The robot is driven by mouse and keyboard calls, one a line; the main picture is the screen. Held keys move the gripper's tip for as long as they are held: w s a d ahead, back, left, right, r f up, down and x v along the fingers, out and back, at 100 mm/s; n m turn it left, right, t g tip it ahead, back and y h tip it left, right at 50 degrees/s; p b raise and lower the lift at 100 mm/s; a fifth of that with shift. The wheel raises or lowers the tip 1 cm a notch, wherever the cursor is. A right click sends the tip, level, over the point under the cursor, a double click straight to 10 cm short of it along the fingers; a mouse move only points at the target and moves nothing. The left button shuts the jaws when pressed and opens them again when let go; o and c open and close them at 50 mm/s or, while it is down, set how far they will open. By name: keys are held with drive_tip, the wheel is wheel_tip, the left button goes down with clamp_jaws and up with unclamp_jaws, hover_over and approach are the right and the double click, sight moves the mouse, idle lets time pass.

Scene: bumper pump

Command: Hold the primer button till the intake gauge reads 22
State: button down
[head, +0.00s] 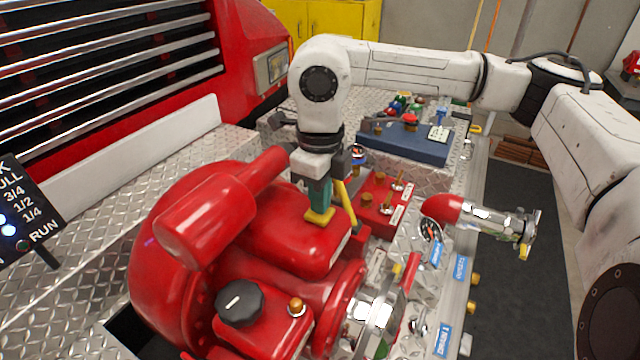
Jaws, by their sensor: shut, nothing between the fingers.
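My gripper (320,216) is shut and empty, pointing down, with its yellow tips at or just above the top of the red pump housing (290,225). I cannot tell whether they touch it. A round gauge (430,230) with a dial sits on the panel to the right; its reading is too small to make out. A smaller gauge (358,155) stands behind the gripper. A brass button (296,306) sits on the red box at the front, beside a black knob (240,302). Which control is the primer button cannot be told from labels here.
A red switch box (383,205) with brass knobs and toggles lies right of the gripper. A blue box (405,144) with a red button stands behind it. A red-and-chrome pipe outlet (490,222) juts out at right. A black level display (24,212) stands at left.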

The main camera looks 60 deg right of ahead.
wheel_tip(320, 180, down, 2)
drive_tip(key=b, duration=0.3)
drive_tip(key=shift+s+f, duration=0.1)
drive_tip(key=shift+s, duration=0.05)
drive_tip(key=shift+a+f, duration=0.1)
idle(7.3)
